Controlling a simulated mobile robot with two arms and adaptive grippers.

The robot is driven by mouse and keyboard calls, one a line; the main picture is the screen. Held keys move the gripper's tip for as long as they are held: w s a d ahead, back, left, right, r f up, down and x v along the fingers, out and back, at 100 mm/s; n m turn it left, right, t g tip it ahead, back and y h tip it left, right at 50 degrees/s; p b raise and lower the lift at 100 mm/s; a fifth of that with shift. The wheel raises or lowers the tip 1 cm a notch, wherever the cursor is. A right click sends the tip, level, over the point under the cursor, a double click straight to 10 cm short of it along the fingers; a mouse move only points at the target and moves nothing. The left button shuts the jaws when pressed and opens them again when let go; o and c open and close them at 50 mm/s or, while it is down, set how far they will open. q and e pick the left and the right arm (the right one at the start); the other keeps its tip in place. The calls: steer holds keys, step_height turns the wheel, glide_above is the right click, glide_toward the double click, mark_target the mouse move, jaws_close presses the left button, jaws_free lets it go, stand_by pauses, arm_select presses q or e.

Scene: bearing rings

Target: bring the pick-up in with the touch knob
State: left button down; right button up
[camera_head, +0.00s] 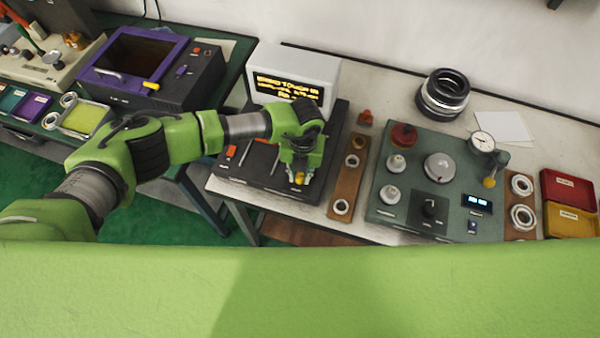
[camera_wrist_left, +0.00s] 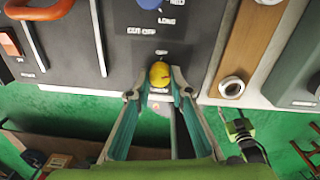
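The yellow knob (camera_head: 299,178), which I take for the touch knob, stands at the front edge of the dark console (camera_head: 262,187). My left gripper (camera_head: 298,176) reaches down over it. In the left wrist view the knob (camera_wrist_left: 160,73) lies between and just beyond the fingertips (camera_wrist_left: 156,92). The fingers are apart, with a visible gap on the left side; contact on the right cannot be made out. No pick-up can be identified. A small green and grey piece (camera_wrist_left: 240,130), perhaps my right gripper, shows low in the wrist view, its fingers unclear.
A lit display (camera_head: 290,88) with amber text stands behind the console. A wooden strip with rings (camera_head: 347,187) is close on the right, then a green gauge unit (camera_head: 400,215) with knobs and a dial. Slider slots and an orange handle (camera_wrist_left: 27,27) are left of the knob.

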arm_select(q)
steer(key=shift+f+m+b, duration=0.15)
steer(key=shift+m+b, duration=0.45)
steer(key=shift+b, duration=0.3)
steer(key=m+b, duration=1)
steer(key=b, duration=0.5)
steer(key=shift+w+a+m, duration=0.1)
steer(key=shift+w+m, duration=0.05)
steer(key=shift+m, duration=0.25)
steer(key=shift+m+b, duration=0.9)
steer(key=shift+b, duration=0.2)
steer(key=shift+r, duration=0.2)
steer(key=c, duration=1.8)
jaws_free()
